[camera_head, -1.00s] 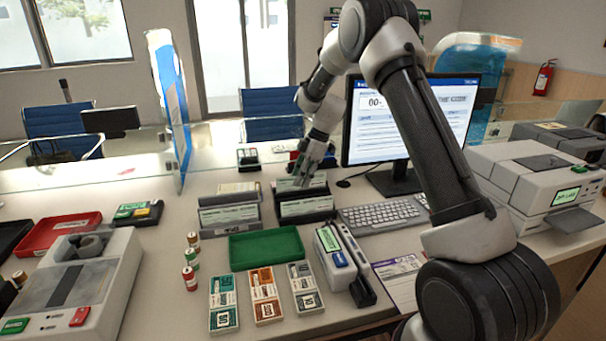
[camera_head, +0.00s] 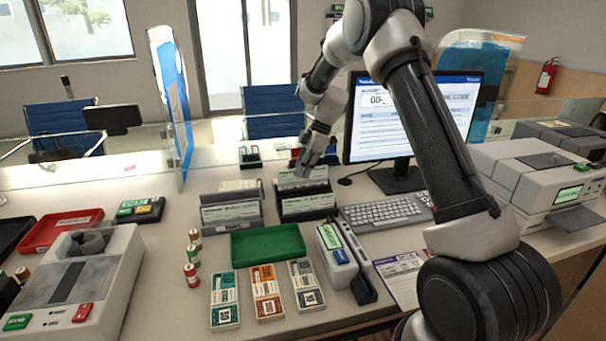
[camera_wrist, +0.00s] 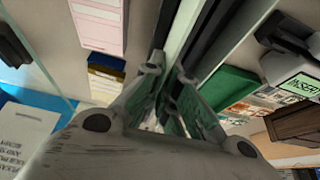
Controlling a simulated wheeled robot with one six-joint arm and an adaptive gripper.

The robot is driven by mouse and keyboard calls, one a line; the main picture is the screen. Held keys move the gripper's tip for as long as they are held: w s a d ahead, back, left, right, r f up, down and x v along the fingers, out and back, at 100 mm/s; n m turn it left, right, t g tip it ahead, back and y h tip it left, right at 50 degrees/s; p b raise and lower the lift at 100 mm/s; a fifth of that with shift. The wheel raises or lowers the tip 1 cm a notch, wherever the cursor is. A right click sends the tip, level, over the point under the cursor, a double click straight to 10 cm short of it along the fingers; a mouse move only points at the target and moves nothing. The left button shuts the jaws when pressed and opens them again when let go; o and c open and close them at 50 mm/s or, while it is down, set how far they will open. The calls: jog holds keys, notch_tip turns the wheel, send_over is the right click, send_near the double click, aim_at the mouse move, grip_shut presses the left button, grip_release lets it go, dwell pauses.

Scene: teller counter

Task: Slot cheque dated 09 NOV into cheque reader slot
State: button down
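My gripper (camera_head: 303,170) points down at the right-hand dark cheque rack (camera_head: 308,215), at the top of the cheques standing in it. In the wrist view the fingertips (camera_wrist: 167,72) are close together, with pale green and dark edges around them. I cannot tell whether a cheque is between them. The cheque faces are too small to read, so the one dated 09 NOV cannot be picked out. The cheque reader (camera_head: 338,268), a narrow white unit with a dark track on its right, stands at the front. A green INSERT display (camera_wrist: 297,86) shows in the wrist view.
A second cheque rack (camera_head: 231,228) stands just left. A green tray (camera_head: 268,244) and banded note stacks (camera_head: 264,292) lie in front. A keyboard (camera_head: 385,214) and monitor (camera_head: 400,178) stand to the right. A clear screen (camera_head: 172,110) rises at the left.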

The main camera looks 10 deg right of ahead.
jog(key=shift+r, duration=4.9)
